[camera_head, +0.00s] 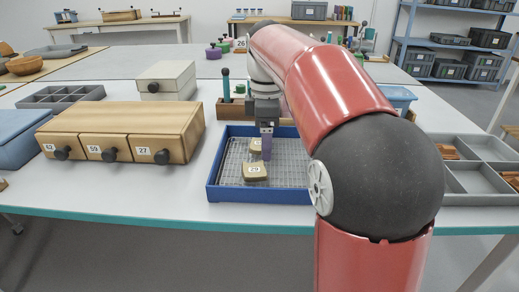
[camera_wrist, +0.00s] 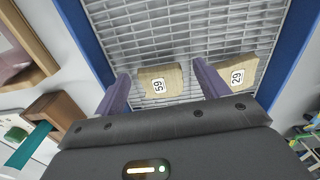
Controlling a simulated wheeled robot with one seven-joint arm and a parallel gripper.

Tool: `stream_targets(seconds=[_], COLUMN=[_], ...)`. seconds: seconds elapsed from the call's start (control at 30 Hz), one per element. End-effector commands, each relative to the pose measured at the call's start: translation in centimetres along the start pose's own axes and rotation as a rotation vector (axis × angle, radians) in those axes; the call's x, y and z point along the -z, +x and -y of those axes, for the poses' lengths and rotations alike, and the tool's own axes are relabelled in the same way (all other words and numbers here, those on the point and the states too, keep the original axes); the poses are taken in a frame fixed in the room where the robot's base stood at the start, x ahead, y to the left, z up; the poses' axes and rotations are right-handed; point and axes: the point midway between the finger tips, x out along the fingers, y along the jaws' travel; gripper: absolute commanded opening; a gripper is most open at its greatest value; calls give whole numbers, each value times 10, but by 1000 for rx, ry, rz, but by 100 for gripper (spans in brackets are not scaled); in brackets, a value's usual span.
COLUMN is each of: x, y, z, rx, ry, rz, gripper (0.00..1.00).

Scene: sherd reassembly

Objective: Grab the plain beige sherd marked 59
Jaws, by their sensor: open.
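The plain beige sherd marked 59 (camera_wrist: 174,76) lies on the wire mesh in the blue tray (camera_head: 210,180). In the wrist view it sits between the two purple fingers of my gripper (camera_wrist: 160,76), with mesh showing on both sides. In the head view it is the farther sherd (camera_head: 254,145), partly hidden by my gripper (camera_head: 266,152). A second beige sherd marked 29 (camera_wrist: 248,72) lies beside it, just past the right finger in the wrist view. In the head view this sherd (camera_head: 255,171) is nearer the front. My gripper is open and empty, pointing down over the tray.
A wooden drawer box (camera_head: 125,125) with numbered drawers stands left of the tray. A wooden tool holder (camera_head: 229,109) is behind the tray. A grey divided tray (camera_head: 478,180) with reddish pieces stands at the right. Bare mesh surrounds the sherds.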

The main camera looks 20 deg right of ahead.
Motion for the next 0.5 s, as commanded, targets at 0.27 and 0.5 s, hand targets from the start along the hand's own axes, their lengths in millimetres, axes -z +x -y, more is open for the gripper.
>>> stream_targets(seconds=[0.27, 0.5], x=[0, 0], y=[8, 8], z=[0, 0], rx=[0, 0], ry=[0, 0], rz=[0, 0], gripper=[74, 50])
